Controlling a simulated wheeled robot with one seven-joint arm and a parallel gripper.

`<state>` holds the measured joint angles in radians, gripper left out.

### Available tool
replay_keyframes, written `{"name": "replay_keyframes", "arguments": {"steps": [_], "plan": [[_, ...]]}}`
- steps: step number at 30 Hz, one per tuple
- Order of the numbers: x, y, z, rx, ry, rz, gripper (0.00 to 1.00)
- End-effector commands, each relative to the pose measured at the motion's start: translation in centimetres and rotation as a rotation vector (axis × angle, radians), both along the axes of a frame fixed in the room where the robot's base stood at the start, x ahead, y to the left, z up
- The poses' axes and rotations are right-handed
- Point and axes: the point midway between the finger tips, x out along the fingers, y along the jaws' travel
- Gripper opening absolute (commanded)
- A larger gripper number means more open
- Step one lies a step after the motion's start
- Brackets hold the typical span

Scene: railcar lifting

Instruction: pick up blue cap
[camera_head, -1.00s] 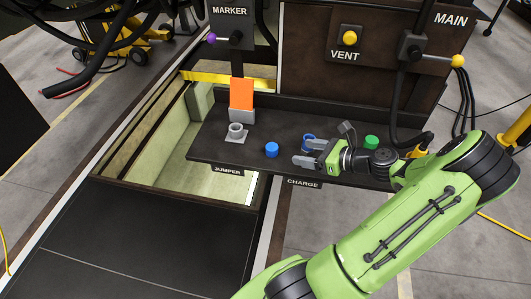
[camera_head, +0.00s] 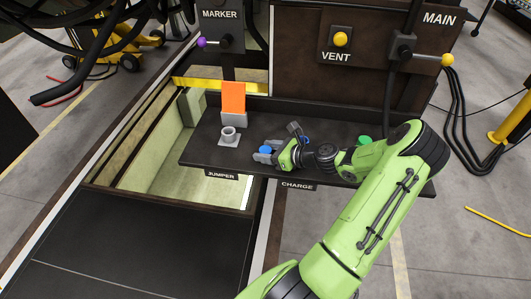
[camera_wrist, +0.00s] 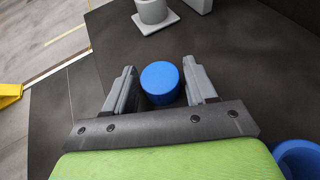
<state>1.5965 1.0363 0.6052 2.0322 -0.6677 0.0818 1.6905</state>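The blue cap (camera_wrist: 160,80) stands upright on the dark shelf between the two grey fingers of my gripper (camera_wrist: 160,88) in the wrist view. In the head view the cap (camera_head: 265,150) is partly covered by my gripper (camera_head: 264,153), which reaches in low from the right. Another blue piece (camera_wrist: 300,160) shows at the lower right of the wrist view, and partly behind my gripper in the head view (camera_head: 306,139).
A grey socket (camera_head: 229,136) on a square base stands left of the cap, with an orange plate (camera_head: 233,97) behind it. A green piece (camera_head: 364,140) is to the right, by my arm. The shelf's (camera_head: 205,150) left side borders an open pit (camera_head: 150,165).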

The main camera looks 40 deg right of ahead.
Motion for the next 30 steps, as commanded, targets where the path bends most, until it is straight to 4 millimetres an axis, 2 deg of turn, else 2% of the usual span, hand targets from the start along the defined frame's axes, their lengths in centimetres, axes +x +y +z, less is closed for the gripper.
{"name": "replay_keyframes", "arguments": {"steps": [1,8,14,17,24,27,30], "plan": [[0.0,0.0,0.0,0.000,0.000,0.000,0.48],[0.0,0.0,0.0,0.000,0.000,0.000,0.14],[0.0,0.0,0.0,0.000,0.000,0.000,0.13],[0.0,-0.1,0.8,-0.003,-0.001,0.000,0.13],[0.0,-0.1,6.7,-0.009,-0.001,0.000,0.13],[0.0,0.0,8.7,-0.005,-0.001,0.000,0.13],[0.0,0.2,9.7,-0.002,0.000,0.005,0.13]]}}
